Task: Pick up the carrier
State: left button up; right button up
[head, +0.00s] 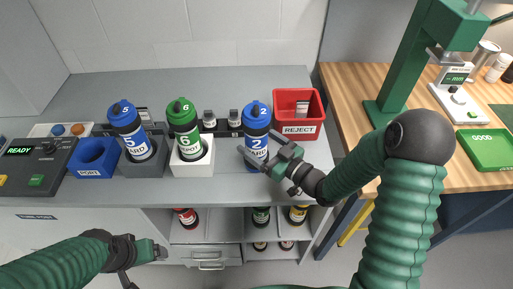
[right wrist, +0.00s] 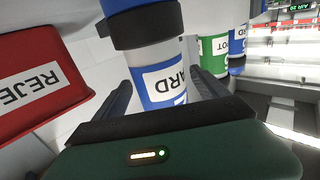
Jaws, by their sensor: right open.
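A blue carrier (head: 256,121) with a white label and the number 2 on its cap stands upright on the grey counter. My right gripper (head: 259,150) is at this carrier with its jaws open. In the right wrist view the carrier (right wrist: 160,80) stands between the two spread fingers, and I cannot tell whether they touch it. A blue carrier marked 5 (head: 125,118) and a green carrier marked 6 (head: 183,117) stand further left in holders. My left gripper (head: 148,252) is low at the left, away from the carriers; its jaws are unclear.
A red REJECT bin (head: 298,126) stands close to the right of carrier 2. The white holder (head: 192,168) of carrier 6 is to its left. A blue empty-looking holder (head: 96,158) and a control panel (head: 35,166) are further left. More carriers stand on shelves below.

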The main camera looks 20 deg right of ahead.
jog(key=c, duration=1.7)
